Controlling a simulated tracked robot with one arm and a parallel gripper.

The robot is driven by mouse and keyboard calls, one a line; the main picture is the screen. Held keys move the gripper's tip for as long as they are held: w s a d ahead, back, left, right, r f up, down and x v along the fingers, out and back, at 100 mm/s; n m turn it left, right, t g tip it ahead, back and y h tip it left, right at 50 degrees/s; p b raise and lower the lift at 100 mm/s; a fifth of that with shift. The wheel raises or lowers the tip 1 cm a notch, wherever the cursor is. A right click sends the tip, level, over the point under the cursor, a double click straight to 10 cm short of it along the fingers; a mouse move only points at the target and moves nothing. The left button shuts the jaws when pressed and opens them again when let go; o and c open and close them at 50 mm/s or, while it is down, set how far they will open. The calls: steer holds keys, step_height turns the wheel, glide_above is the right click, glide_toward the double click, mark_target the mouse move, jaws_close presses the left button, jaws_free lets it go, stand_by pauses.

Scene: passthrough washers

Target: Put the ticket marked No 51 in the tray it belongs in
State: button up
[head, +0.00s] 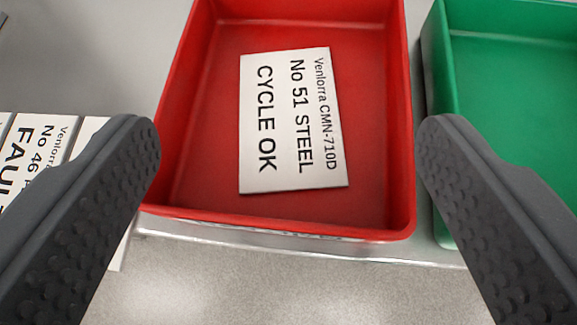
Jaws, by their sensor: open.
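The ticket marked No 51 (291,120) is a white card with black print reading "Venlorra CMN-710D, No 51 STEEL, CYCLE OK". It lies flat on the floor of the red tray (280,223), with its text turned sideways. The green tray (440,120) stands to the right, partly cut off by the picture edge, and the part of its floor in view is empty. My gripper (288,135) is open, its two dark fingers wide apart in front of the red tray. Nothing is held between them.
At the left, white tickets lie on the grey surface (90,60), one reading "No 46" and "FAUL", partly hidden by my left finger. The surface's front edge runs just below the trays, with a speckled grey floor (280,285) beyond it.

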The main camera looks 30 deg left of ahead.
steer(key=v, duration=1.1)
steer(key=w+d+r+m+t+h, duration=0.1)
steer(key=d+r, duration=0.4)
steer(key=r, duration=0.3)
steer(key=w+d+r+t, duration=0.1)
steer(key=w+d+r, duration=0.1)
steer(key=d+r, duration=0.55)
steer(key=w+d+r+m+t+h, duration=0.1)
steer(key=d+r, duration=0.2)
steer(key=r, duration=0.7)
steer(key=s+d+r+t+h, duration=0.1)
steer(key=s+d+r, duration=0.3)
steer(key=d+r, duration=0.4)
steer(key=s+d+r+m+h, duration=0.1)
steer(key=s+d+r, duration=0.3)
steer(key=d+r, duration=0.4)
step_height(320, 180, up, 2)
steer(key=shift+s+r+m+t+h, duration=0.1)
steer(key=shift+s+m+t+h, duration=0.2)
steer(key=shift+t, duration=0.1)
